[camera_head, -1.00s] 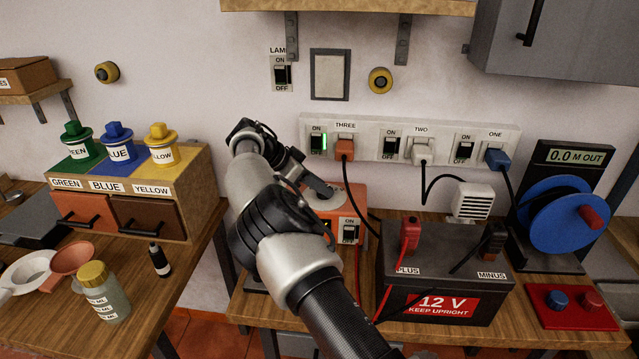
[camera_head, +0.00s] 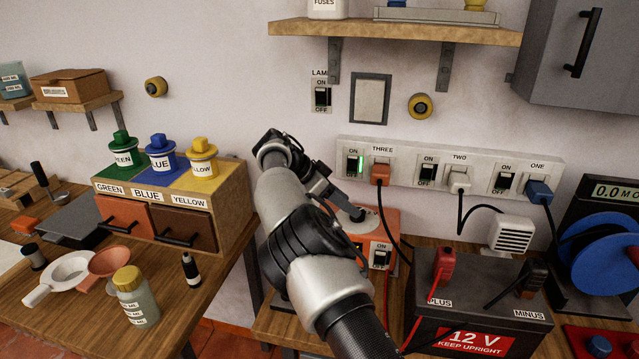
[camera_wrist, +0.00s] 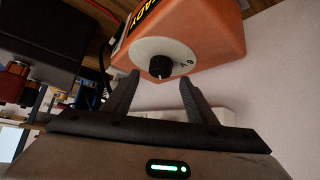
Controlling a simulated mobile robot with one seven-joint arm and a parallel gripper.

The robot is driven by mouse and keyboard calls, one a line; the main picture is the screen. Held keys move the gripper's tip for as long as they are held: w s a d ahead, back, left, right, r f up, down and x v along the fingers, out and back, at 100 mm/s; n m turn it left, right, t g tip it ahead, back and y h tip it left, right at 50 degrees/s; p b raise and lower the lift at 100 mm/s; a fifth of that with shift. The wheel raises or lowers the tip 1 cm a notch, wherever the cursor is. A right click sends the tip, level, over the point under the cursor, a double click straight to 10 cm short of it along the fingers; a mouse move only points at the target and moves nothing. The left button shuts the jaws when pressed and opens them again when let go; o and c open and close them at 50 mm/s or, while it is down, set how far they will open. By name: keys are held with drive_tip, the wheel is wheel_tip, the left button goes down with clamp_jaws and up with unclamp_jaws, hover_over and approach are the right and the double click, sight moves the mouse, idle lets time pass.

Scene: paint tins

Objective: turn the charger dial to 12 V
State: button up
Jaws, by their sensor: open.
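The charger is an orange box (camera_wrist: 218,38) with a white dial plate (camera_wrist: 143,53) and a black dial knob (camera_wrist: 161,67). A "6 V" mark is readable near the knob in the wrist view; I cannot tell the knob's exact setting. My gripper (camera_wrist: 160,78) is open, with one finger on each side of the knob in that view. I cannot tell whether the fingers touch it. In the head view the charger (camera_head: 393,222) sits on the bench behind my arm, which partly hides it. My gripper (camera_head: 347,206) is over the dial there.
The charger has an ON/OFF switch (camera_head: 381,257). A 12 V battery (camera_head: 480,300) with red and black clamps stands to its right. A socket strip (camera_head: 400,170) runs along the wall, with cables hanging near the charger. A wooden paint rack (camera_head: 225,195) stands left of my arm.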

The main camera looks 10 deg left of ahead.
drive_tip(key=p+v, duration=1.2)
drive_tip(key=v, duration=0.1)
drive_tip(key=shift+s+a+r, duration=0.15)
drive_tip(key=shift+r, duration=0.15)
drive_tip(key=shift+f, duration=0.1)
drive_tip(key=shift+a, duration=0.15)
